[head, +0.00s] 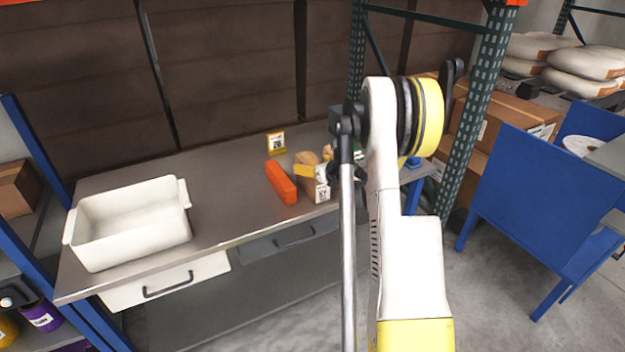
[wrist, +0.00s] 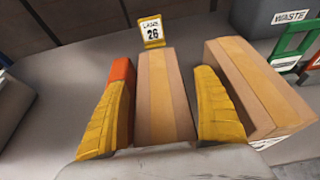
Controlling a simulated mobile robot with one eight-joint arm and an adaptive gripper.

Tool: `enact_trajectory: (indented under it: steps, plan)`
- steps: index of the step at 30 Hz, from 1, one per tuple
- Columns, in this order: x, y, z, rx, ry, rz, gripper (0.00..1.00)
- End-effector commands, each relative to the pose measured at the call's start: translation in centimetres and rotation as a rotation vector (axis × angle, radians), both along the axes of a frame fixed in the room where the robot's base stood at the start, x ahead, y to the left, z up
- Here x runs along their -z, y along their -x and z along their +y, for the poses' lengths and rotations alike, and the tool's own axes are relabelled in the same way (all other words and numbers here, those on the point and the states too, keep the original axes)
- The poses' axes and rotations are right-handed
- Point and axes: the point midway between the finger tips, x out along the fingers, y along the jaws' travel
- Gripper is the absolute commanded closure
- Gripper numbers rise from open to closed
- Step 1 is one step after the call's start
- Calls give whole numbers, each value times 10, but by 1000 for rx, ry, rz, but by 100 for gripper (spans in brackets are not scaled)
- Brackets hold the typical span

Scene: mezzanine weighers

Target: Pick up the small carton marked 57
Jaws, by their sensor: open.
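A small brown carton (wrist: 163,108) with a tan tape strip lies between the two yellow fingers of my gripper (wrist: 163,80) in the wrist view. My gripper is open, one finger on each side of this carton; I cannot tell whether they touch it. Its near end is hidden by my gripper. In the head view, a carton (head: 318,195) beside the fingers shows a white label that seems to end in 7; the full number is too small to read surely.
A larger taped carton (wrist: 250,85) lies close right of the right finger. An orange block (head: 281,182) lies close on the left. A white bin (head: 130,222) stands at the left of the grey table (head: 225,205).

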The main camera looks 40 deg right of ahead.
Motion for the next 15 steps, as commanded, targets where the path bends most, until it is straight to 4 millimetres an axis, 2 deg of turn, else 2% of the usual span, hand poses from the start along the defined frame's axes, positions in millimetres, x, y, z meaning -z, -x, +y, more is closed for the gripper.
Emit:
enact_trajectory:
  steps: [1, 7, 8, 15]
  plan:
    - [0, 0, 0, 0, 0, 0, 23]
    - [0, 0, 0, 0, 0, 0, 84]
    - [0, 0, 0, 0, 0, 0, 88]
    - [-2, 0, 0, 0, 0, 0, 89]
